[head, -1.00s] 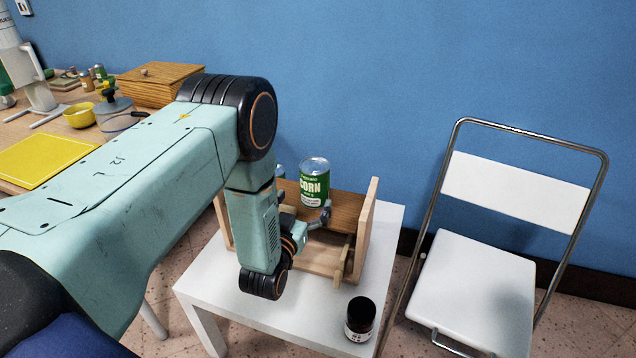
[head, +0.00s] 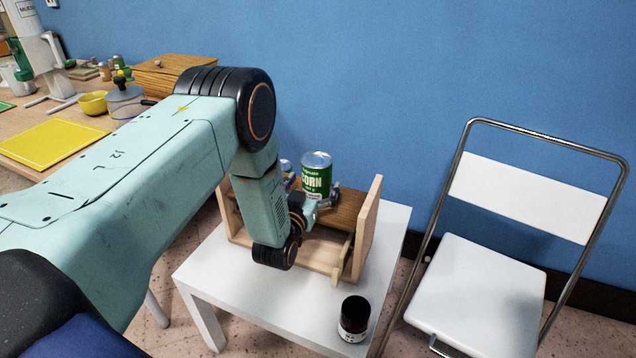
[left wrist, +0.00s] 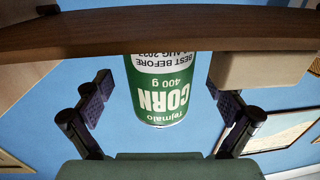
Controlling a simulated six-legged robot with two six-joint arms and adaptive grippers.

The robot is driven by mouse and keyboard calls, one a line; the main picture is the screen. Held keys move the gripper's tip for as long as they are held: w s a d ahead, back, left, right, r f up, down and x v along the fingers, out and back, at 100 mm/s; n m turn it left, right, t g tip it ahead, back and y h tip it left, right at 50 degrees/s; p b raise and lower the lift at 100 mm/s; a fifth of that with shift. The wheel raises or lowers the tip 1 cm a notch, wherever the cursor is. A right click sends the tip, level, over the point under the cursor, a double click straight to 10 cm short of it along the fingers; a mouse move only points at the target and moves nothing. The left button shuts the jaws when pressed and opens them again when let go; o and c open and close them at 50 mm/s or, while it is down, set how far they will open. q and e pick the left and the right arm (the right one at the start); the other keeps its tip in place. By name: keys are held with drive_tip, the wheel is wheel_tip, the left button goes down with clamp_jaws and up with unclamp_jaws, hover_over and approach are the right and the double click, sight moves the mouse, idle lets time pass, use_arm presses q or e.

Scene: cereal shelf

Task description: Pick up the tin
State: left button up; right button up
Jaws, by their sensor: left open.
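The tin (head: 316,175) is green and white, labelled CORN, and stands upright on the wooden shelf (head: 346,207) on the white table. In the left wrist view the tin (left wrist: 160,95) appears upside down between the two open fingers. My left gripper (head: 318,203) is at the tin's near side, partly hidden by my wrist in the head view. The fingers of the left gripper (left wrist: 160,112) are apart, with a visible gap on each side of the tin. My right gripper is not in view.
Another can (head: 286,166) is partly hidden behind my arm, left of the tin. A dark jar (head: 354,318) stands on the white table (head: 290,311) in front of the shelf. A white folding chair (head: 475,290) is at the right. The blue wall is behind.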

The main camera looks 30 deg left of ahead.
sight(316, 159)
use_arm(q)
drive_tip(key=shift+w+a, duration=0.2)
drive_tip(key=shift+w, duration=0.9)
drive_tip(key=shift+r, duration=0.1)
drive_tip(key=c, duration=1.7)
wheel_tip(316, 159, up, 10)
drive_tip(key=p, duration=0.3)
drive_tip(key=shift+d+r, duration=0.2)
drive_tip(key=shift+r, duration=0.05)
drive_tip(key=s+d+m+g+h, duration=0.1)
drive_tip(key=s+d+m+h, duration=0.2)
drive_tip(key=s, duration=0.9)
drive_tip(key=s+d+m+g+h, duration=0.1)
drive_tip(key=s+d+m+h, duration=0.3)
drive_tip(key=s+d+h, duration=0.4)
drive_tip(key=s+d, duration=0.2)
drive_tip(key=s, duration=0.2)
drive_tip(key=shift+d+p, duration=0.3)
drive_tip(key=shift+d, duration=0.1)
drive_tip(key=shift+f, duration=0.1)
